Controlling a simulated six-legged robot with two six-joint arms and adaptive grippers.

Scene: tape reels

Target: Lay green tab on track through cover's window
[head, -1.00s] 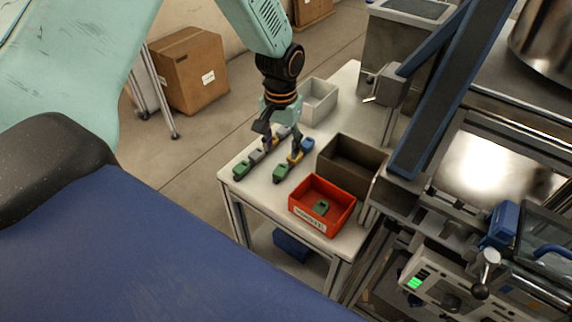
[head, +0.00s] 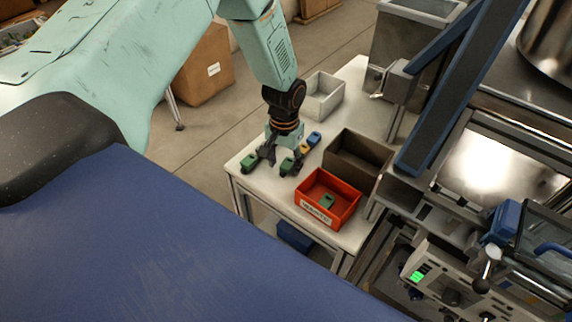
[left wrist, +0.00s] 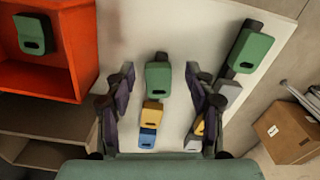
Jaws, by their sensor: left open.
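My left gripper (head: 279,160) points down over the white table, open and empty. A green tab (head: 287,168) lies near its fingertips. In the left wrist view this green tab (left wrist: 159,76) is between the two fingers, with gaps on both sides, at the head of a row with yellow and blue tabs. Another green tab (head: 249,161) heads a second row, partly hidden by the gripper. A third green tab (head: 327,201) lies in the red bin. The machine at the right has a tinted cover (head: 546,240); I cannot make out its window or the track.
The red bin (head: 318,217) stands at the table's front right, beside a brown bin (head: 357,158). A light grey bin (head: 322,97) stands at the back. A slanting blue beam (head: 462,85) rises between table and machine.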

